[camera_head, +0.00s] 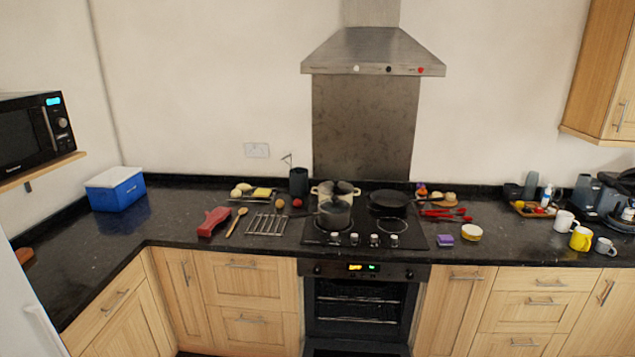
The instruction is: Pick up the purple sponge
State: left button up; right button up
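The purple sponge (445,240) is a small block lying on the black counter, just right of the hob and near the counter's front edge. It sits left of a small round yellow-and-white item (471,232), with a gap between them. Its top and front are visible and nothing covers it. Neither of my grippers shows in the head view.
The hob (320,233) holds pots and a black pan (387,200). Red utensils (446,214) lie behind the sponge. Mugs, one of them yellow (580,239), stand at the right. The oven door (355,350) appears open below the hob.

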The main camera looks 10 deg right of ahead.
aim_at(443, 240)
jog(key=z, duration=1.95)
jog(key=i, duration=0.8)
jog(key=z, duration=0.65)
jog(key=i, duration=0.75)
jog(key=u, duration=0.7)
jog(key=i, duration=1)
jog(key=u, duration=0.9)
